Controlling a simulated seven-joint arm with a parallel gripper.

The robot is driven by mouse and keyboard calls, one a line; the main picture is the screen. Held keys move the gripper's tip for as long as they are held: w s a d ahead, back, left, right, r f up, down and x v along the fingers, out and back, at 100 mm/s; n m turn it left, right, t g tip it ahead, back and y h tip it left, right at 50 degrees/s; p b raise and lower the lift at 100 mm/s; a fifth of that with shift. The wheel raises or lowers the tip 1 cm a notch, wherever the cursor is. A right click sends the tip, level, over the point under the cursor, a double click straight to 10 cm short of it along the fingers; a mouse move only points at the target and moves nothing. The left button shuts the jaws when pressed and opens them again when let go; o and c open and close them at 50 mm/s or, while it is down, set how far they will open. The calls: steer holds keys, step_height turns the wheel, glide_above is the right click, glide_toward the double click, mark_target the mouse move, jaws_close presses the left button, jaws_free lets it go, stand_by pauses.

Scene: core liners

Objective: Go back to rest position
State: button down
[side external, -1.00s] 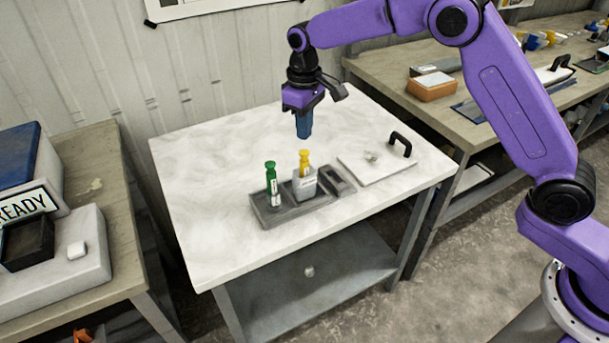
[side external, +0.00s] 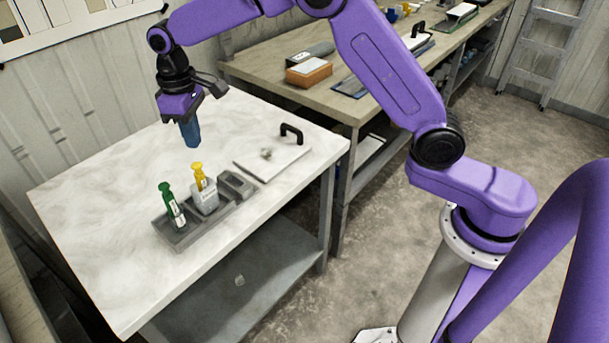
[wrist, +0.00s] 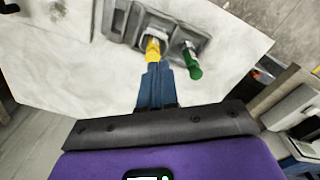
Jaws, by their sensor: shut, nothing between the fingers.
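My gripper (side external: 191,138) hangs fingers-down above the white table, behind the grey tray (side external: 178,236) and clear of it. Its blue fingers are together with nothing between them; they also show in the wrist view (wrist: 157,70). The tray holds a green-topped tube (side external: 171,205) in its left slot. A pale cup (side external: 206,199) with a yellow-topped piece (side external: 198,174) in it stands in the middle. The right compartment (side external: 236,184) shows no tube. In the wrist view the fingertips overlap the yellow top (wrist: 153,50) in the picture, and the green top (wrist: 193,66) is to the right.
A white board (side external: 285,159) with a black handle (side external: 291,131) and a small pale item lies right of the tray. A workbench (side external: 340,105) with an orange-brown block (side external: 309,72) stands behind. The table's left part is clear.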

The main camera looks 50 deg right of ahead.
steer(key=s+d+r+n, duration=0.1)
steer(key=s+r+n, duration=0.15)
steer(key=s, duration=0.75)
steer(key=s+d+n, duration=0.1)
steer(key=s+d, duration=0.4)
steer(key=s, duration=0.4)
steer(key=s+d+n, duration=0.1)
steer(key=s+d, duration=0.4)
steer(key=s, duration=0.4)
steer(key=s+d+n, duration=0.1)
steer(key=s+d, duration=0.4)
steer(key=s, duration=0.4)
steer(key=shift+s+d+f, duration=0.35)
steer(key=shift+s+f, duration=0.05)
